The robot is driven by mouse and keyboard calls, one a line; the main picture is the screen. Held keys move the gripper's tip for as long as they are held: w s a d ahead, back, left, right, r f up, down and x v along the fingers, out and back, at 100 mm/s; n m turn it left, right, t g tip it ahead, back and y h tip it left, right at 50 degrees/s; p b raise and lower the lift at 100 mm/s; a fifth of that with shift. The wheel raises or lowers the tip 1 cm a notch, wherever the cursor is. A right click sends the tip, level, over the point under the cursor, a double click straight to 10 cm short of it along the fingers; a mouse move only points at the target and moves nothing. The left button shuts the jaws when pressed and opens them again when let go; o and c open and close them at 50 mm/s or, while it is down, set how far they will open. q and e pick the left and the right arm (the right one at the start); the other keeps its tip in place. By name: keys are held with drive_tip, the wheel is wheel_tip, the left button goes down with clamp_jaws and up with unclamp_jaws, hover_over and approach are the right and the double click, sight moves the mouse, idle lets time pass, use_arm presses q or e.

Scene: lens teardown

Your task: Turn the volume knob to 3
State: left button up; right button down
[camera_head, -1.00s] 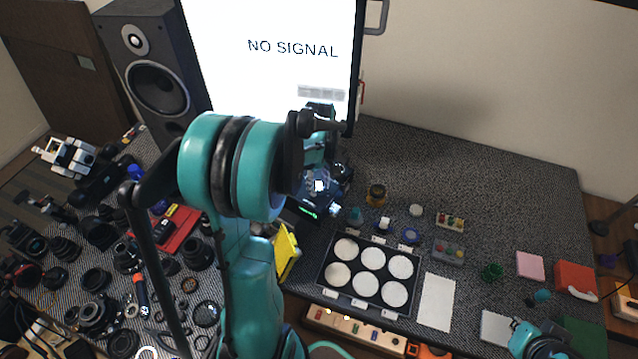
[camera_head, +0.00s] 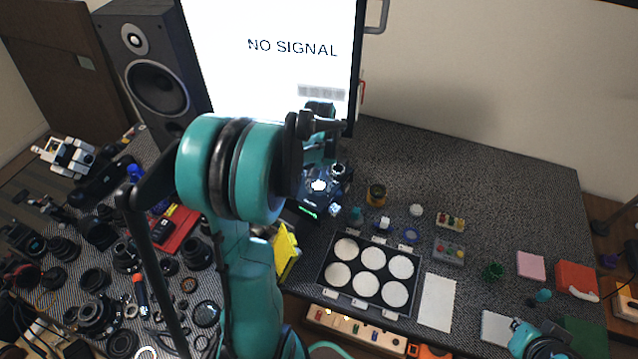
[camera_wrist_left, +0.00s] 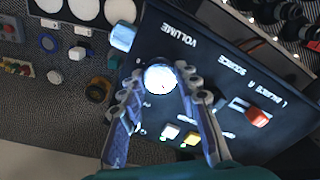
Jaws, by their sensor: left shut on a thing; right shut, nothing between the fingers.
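The black audio box (camera_wrist_left: 205,80) carries a VOLUME label, and it is partly hidden behind my left arm in the head view (camera_head: 308,211). Its round white volume knob (camera_wrist_left: 160,77) sits beside that label. My left gripper (camera_wrist_left: 156,88) has its two fingers on either side of the knob and is shut on it. The knob's pointer and the scale numbers are too small to read. In the head view the knob shows as a pale spot (camera_head: 319,186). My right gripper (camera_head: 548,350) is at the bottom right edge, far from the box, shut and empty.
A monitor (camera_head: 275,60) reading NO SIGNAL stands behind. A tray of white discs (camera_head: 325,270) lies to the right, camera parts to the left.

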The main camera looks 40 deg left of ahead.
sight(319, 185)
use_arm(q)
drive_tip(key=m, duration=0.5)
drive_tip(key=shift+m, duration=0.3)
drive_tip(key=m, duration=0.4)
drive_tip(key=shift+m, duration=0.4)
drive_tip(key=o, duration=1.2)
drive_tip(key=shift+c, duration=0.2)
wheel_tip(319, 185, up, 12)
